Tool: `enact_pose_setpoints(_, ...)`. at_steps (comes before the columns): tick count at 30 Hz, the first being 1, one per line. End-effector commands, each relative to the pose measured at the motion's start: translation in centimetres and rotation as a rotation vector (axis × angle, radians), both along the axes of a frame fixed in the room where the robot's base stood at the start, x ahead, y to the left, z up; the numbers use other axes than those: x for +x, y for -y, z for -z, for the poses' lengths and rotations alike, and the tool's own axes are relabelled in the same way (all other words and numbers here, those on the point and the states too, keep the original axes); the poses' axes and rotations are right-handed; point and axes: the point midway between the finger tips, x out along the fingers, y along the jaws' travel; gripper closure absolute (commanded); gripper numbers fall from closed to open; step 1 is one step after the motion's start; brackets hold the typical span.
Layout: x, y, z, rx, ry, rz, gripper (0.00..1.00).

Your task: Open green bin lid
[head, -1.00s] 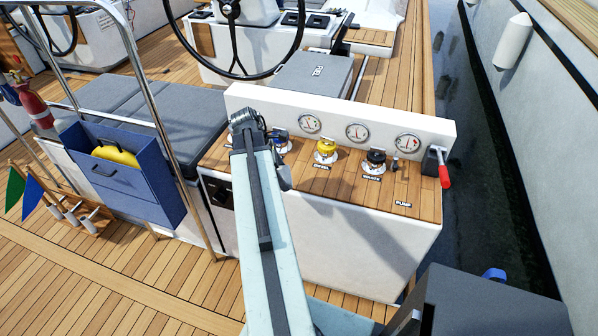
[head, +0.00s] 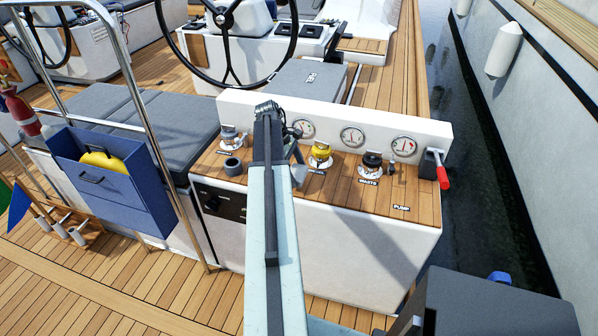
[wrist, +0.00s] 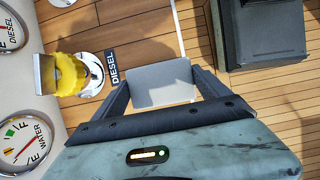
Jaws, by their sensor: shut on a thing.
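I see no green bin in any view; the only green thing, at the head view's left edge, is part of a flag (head: 3,192). My gripper (head: 297,165) is over the console's wooden top (head: 335,185), left of the yellow-topped DIESEL filler (head: 320,155). In the wrist view my gripper (wrist: 160,88) is shut on a flat light grey piece (wrist: 162,84) between its dark fingers. I cannot tell what this piece belongs to. The yellow DIESEL filler also shows in the wrist view (wrist: 72,75), left of the fingers and apart from them.
A black-topped WASTE filler (head: 371,163) and a red-handled pump lever (head: 441,172) stand to the right. A silver filler (head: 229,137) and a dark ring-shaped piece (head: 232,167) are left. Gauges (head: 352,137) line the white panel behind. A blue box (head: 112,185) hangs left.

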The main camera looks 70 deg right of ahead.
Motion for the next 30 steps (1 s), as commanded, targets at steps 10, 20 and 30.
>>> enact_pose_setpoints(10,1.0,3.5,0.3,0.0,0.0,0.001,0.47)
enact_pose_setpoints(20,1.2,4.2,4.4,0.001,0.0,0.001,0.47)
enact_pose_setpoints(30,1.1,4.2,4.3,0.0,0.0,0.002,0.47)
